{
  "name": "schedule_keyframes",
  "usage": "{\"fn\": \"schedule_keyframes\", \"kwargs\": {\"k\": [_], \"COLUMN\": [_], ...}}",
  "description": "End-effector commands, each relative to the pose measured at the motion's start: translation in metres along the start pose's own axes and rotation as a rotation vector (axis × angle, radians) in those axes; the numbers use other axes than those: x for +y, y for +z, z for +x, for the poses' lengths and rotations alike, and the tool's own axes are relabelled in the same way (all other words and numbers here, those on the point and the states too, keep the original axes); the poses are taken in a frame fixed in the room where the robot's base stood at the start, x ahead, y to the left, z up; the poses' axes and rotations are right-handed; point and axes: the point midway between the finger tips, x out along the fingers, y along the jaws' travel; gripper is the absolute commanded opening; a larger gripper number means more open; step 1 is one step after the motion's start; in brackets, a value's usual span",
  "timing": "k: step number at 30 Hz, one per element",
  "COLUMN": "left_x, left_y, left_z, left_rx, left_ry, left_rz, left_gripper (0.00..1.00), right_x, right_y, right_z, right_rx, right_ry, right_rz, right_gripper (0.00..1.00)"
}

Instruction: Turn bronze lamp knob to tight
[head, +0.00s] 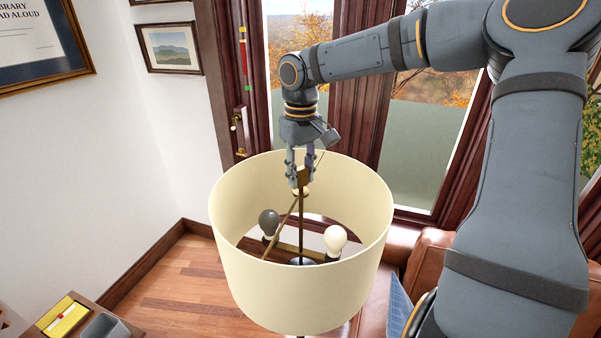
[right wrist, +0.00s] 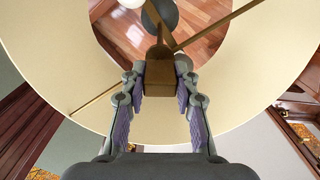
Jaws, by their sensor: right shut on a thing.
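The lamp has a round cream shade (head: 300,290), open at the top. Inside it show a dark bulb (head: 269,222), a white bulb (head: 335,239) and a thin bronze rod. The bronze lamp knob (head: 303,174), a small block, sits on top of the stem at the middle of the shade. My right gripper (head: 299,182) comes down from above and is shut on the knob. In the right wrist view the knob (right wrist: 160,73) sits between the finger pads (right wrist: 160,88). My left gripper is not in view.
A window with dark wooden frames (head: 355,90) stands behind the lamp. A brown leather chair (head: 425,260) with a blue cloth is at the lower right. A small table with a yellow box (head: 62,318) and a grey tray (head: 105,328) is at the lower left.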

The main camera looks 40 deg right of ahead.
Motion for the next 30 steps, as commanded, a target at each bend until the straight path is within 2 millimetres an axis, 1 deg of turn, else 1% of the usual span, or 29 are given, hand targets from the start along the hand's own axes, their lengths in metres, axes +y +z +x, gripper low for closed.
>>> {"fn": "schedule_keyframes", "kwargs": {"k": [18, 24, 30], "left_x": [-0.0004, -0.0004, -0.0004], "left_y": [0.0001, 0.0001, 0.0], "left_z": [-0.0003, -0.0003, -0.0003], "left_rx": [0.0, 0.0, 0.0], "left_ry": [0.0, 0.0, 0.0], "left_rz": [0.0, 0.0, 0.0], "left_gripper": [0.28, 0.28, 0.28], "right_x": [0.0004, 0.0004, 0.0004], "right_y": [-0.0005, -0.0005, -0.0006], "right_z": [-0.0013, -0.0013, -0.0013], "right_rx": [0.003, 0.003, 0.003], "right_ry": [0.001, 0.0, 0.0], "right_rz": [0.579, 0.741, 0.864], "right_gripper": [0.0, 0.0, 0.0]}}
